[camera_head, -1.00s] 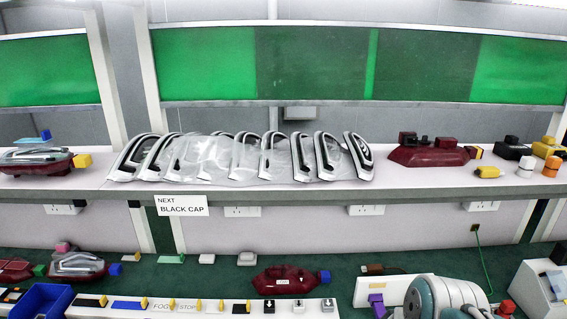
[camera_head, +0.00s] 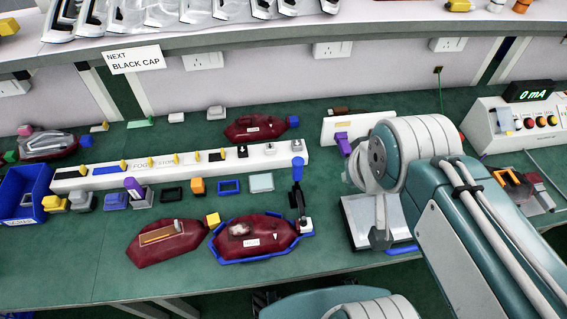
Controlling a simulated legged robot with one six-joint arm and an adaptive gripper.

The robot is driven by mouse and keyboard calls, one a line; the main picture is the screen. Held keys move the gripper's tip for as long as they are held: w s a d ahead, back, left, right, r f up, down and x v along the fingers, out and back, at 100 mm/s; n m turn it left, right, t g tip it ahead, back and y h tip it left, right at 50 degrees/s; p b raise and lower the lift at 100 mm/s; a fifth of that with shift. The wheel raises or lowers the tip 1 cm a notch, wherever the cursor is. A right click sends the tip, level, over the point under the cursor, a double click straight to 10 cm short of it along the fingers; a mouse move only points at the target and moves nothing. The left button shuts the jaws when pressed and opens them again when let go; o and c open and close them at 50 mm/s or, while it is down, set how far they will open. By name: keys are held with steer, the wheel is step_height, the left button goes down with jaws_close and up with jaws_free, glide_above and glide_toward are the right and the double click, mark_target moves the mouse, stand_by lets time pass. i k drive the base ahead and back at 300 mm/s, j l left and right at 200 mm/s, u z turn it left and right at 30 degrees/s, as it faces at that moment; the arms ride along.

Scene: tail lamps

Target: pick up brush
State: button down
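A small brown piece with a dark end (camera_head: 341,111) lies along the back top of a white stand on the green bench. It may be the brush, but it is too small to be sure. My arm comes in from the right, and its grey end, my gripper (camera_head: 380,236), points down over a pale flat panel (camera_head: 362,214). The gripper is in front of the white stand and apart from the brown piece. My own arm hides most of the gripper, so its opening does not show.
A long white rack (camera_head: 227,163) with small parts crosses the bench. Dark red lamps (camera_head: 166,242) lie in front, one in a blue holder (camera_head: 283,251). A blue bin (camera_head: 22,190) stands at left, a meter box (camera_head: 511,124) at right. The bench's front left is clear.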

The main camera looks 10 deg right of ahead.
mark_target(52, 204)
steer(key=u, duration=1.95)
